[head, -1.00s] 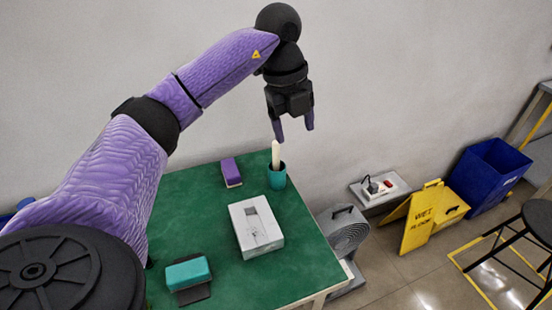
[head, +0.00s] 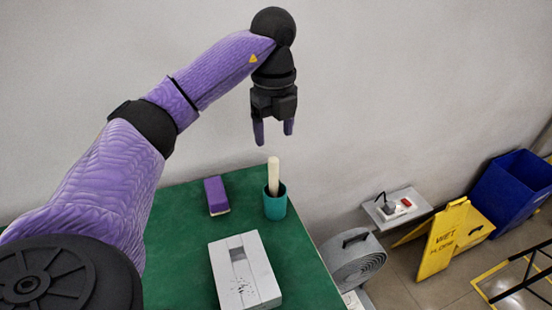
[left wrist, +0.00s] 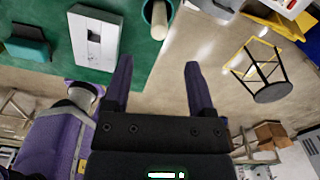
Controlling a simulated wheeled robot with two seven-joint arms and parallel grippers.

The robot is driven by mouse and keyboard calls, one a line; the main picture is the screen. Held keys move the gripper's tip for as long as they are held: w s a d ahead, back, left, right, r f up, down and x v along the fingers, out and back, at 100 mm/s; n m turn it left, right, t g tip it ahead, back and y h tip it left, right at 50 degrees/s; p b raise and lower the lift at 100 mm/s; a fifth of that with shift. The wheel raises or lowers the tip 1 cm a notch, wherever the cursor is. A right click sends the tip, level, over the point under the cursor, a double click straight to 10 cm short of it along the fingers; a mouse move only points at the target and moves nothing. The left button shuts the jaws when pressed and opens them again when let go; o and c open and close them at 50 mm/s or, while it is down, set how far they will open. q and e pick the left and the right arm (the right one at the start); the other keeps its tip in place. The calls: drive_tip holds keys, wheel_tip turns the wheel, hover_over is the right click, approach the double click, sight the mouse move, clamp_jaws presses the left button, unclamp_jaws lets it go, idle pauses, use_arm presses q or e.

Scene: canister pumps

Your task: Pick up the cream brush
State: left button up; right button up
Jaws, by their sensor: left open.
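The cream brush (head: 273,175) stands upright in a teal cup (head: 275,204) near the back right edge of the green table (head: 190,243). In the left wrist view the brush (left wrist: 160,18) shows at the top, in the teal cup (left wrist: 148,12), beyond the fingertips. My left gripper (head: 273,140) is open and empty, pointing down above the brush, with a small gap between fingertips and brush top. In the left wrist view its fingers (left wrist: 157,65) are spread apart. My right gripper is in neither view.
A purple block (head: 216,194) lies left of the cup. A grey-white box (head: 244,272) with a slot lies in front. A grey fan-like device (head: 353,260), a yellow wet floor sign (head: 444,240) and a blue bin (head: 512,190) stand right of the table.

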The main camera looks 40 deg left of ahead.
sight(273, 172)
use_arm(q)
drive_tip(key=shift+f, duration=0.65)
wheel_tip(273, 172, down, 10)
drive_tip(key=b, duration=0.6)
drive_tip(key=shift+a+r, duration=0.1)
drive_tip(key=shift+r, duration=0.2)
drive_tip(key=shift+c, duration=0.8)
drive_tip(key=c, duration=0.7)
clamp_jaws()
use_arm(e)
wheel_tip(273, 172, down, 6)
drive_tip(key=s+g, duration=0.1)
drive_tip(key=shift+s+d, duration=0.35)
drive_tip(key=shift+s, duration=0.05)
